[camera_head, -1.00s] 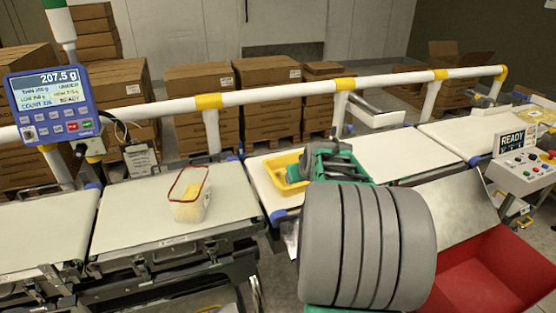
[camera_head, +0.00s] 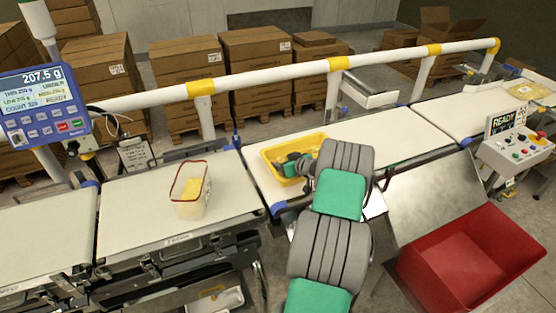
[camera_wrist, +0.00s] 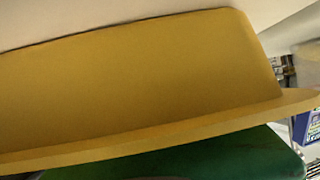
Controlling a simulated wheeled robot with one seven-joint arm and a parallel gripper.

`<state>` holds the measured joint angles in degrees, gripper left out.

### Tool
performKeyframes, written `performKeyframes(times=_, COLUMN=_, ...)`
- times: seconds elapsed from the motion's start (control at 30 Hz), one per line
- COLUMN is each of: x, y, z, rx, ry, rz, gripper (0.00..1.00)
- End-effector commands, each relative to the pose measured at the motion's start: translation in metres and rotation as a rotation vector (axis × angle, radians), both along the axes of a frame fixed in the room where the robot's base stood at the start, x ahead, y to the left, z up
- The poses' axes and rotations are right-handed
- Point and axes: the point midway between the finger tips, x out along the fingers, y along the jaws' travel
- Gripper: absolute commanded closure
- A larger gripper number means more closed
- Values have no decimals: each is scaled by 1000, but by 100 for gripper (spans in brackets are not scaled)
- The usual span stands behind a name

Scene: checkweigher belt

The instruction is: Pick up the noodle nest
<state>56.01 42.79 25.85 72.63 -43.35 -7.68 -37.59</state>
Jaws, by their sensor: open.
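A clear tub (camera_head: 187,206) with a red rim stands on the left belt. A pale yellow lump (camera_head: 194,188) lies in it; I cannot tell whether it is a noodle nest. A yellow tray (camera_head: 318,138) sits on the middle belt. My gripper (camera_head: 288,167) is open, at the tray's left part, over or inside it. My gripper and arm hide much of the tray's inside, and I make out no noodle nest there. In the wrist view a yellow wall with a rim (camera_wrist: 150,75), seemingly the tray's, fills most of the picture, with green below it.
A white rail (camera_head: 270,72) with yellow joints runs behind the belts. A weight display (camera_head: 45,105) reads 207.5 g at the left. A red bin (camera_head: 440,235) and a button panel (camera_head: 520,148) are at the right. The middle belt (camera_head: 400,130) is clear right of the tray.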

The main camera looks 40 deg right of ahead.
Motion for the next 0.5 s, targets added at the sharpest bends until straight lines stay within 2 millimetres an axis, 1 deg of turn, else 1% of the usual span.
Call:
performKeyframes(times=0.07, x=4, y=0, z=-2, rx=0, ry=0, rz=0, gripper=33)
performKeyframes(times=0.23, x=4, y=0, z=-3, rx=0, ry=0, rz=0, gripper=33)
performKeyframes(times=0.5, x=4, y=0, z=-3, rx=1, ry=1, rz=1, gripper=55)
